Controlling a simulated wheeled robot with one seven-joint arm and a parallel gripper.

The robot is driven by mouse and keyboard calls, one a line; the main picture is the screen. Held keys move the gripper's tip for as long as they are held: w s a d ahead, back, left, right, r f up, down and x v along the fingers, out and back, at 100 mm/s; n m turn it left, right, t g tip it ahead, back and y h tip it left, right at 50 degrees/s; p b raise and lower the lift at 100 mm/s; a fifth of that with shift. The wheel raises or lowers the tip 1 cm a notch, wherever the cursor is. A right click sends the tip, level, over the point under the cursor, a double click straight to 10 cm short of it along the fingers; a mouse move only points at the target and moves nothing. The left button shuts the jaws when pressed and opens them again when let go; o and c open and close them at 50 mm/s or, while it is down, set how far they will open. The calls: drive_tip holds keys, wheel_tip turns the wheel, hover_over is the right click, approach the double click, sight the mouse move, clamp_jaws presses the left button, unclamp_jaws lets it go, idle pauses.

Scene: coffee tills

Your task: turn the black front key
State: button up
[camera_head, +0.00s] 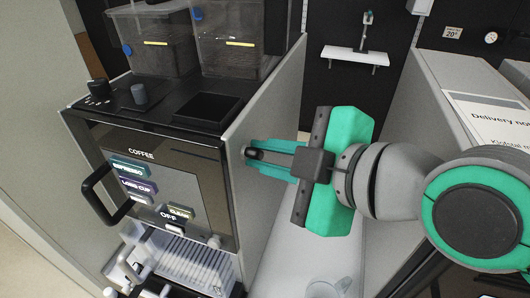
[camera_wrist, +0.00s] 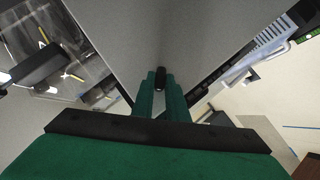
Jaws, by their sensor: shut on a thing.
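The small black key (camera_head: 253,153) sticks out of the grey side panel of the coffee machine, near the panel's middle. My gripper (camera_head: 257,156) reaches in from the right with its green fingers shut on the key, one finger on each side. The wrist view shows the dark key (camera_wrist: 160,77) between the tips of my gripper (camera_wrist: 160,84), close against the grey panel. The key's base and its exact turn angle are hard to make out.
The coffee machine's front (camera_head: 170,180) has a black loop handle (camera_head: 101,195) and several label buttons. Clear bean containers (camera_head: 155,40) stand on top. A grey partition (camera_head: 400,130) rises behind my arm, and a white shelf (camera_head: 355,56) hangs on the back wall.

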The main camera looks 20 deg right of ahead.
drive_tip(key=shift+w+h, duration=0.1)
drive_tip(key=shift+h, duration=0.2)
drive_tip(key=o, duration=0.5)
drive_tip(key=shift+d, duration=0.15)
drive_tip(key=shift+f, duration=0.25)
